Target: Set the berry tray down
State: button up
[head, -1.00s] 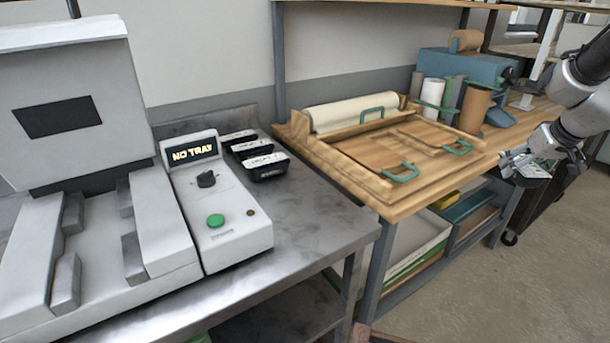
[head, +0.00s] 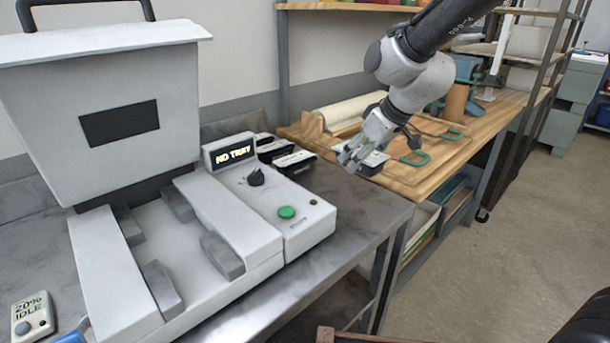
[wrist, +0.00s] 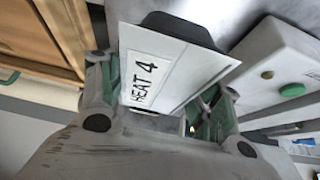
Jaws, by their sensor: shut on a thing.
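My gripper (head: 352,158) is shut on a small black tray (head: 374,163) with a white top, held in the air near the right end of the steel bench. In the wrist view the tray (wrist: 170,72) sits between the fingers of my gripper (wrist: 160,100), and its white top reads "HEAT 4". The top hides the contents, so I cannot see berries. The white sealing machine (head: 215,262) stands on the bench at left with its lid raised and its bed empty. Its display (head: 236,154) reads "NO TRAY".
Several similar black trays (head: 294,162) lie behind the control box. The steel bench (head: 362,212) is clear right of the machine. A wooden table (head: 440,178) with green-handled boards adjoins at right. A small "20% IDLE" device (head: 32,318) is at lower left.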

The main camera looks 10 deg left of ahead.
aim_at(381, 162)
jog(key=f, duration=0.5)
jog(key=shift+s+a+f, duration=0.25)
jog(key=shift+a+f, duration=0.05)
jog(key=shift+f, duration=2.15)
jog(key=o, duration=1.1)
jog(key=shift+f, duration=0.15)
jog(key=v, duration=1.2)
jog(key=shift+w+d+r, duration=0.1)
jog(key=shift+d+r, duration=0.1)
jog(key=shift+r, duration=0.05)
jog(key=s+d+r+m, duration=0.3)
jog(key=d+r, duration=0.2)
jog(key=d, duration=0.6)
jog(key=s+d+r+m+h, duration=0.2)
jog(key=s+d+m+h, duration=0.2)
jog(key=s+d, duration=1.3)
jog(key=d+m, duration=0.2)
jog(key=m, duration=0.1)
jog(key=shift+r+h, duration=0.3)
jog(key=shift+r, duration=0.1)
